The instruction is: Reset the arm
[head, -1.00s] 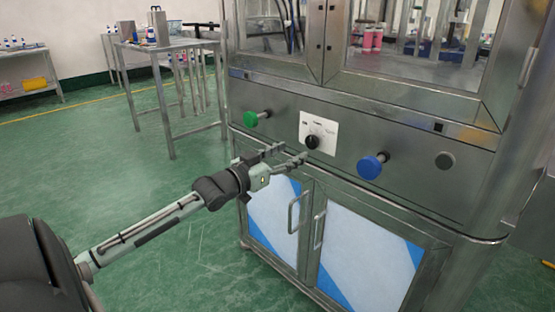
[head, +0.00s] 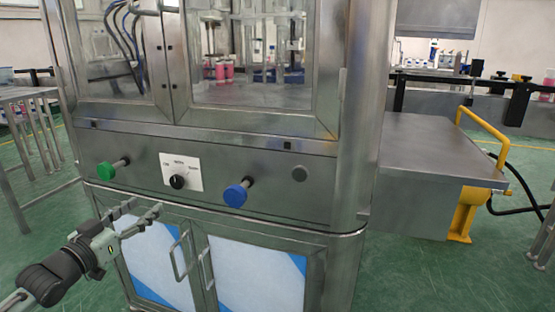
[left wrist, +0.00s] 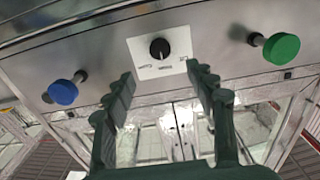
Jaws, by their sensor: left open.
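My left gripper (head: 140,214) is open and empty at the lower left of the head view, in front of the cabinet (head: 320,212) and below its control panel. Its two fingers also show, apart, in the left wrist view (left wrist: 160,92). The panel carries a green button (head: 105,172), a black rotary knob (head: 177,182) on a white plate, and a blue button (head: 236,195). In the left wrist view the black knob (left wrist: 159,48) is beyond the fingertips, with a gap below it. My right gripper is in neither view.
Cabinet doors with handles (head: 181,255) are below the panel. A grey metal table (head: 420,150) with a yellow rail (head: 485,125) stands to the right. Another metal table (head: 30,95) is at the left. Green floor (head: 400,280) is clear at the lower right.

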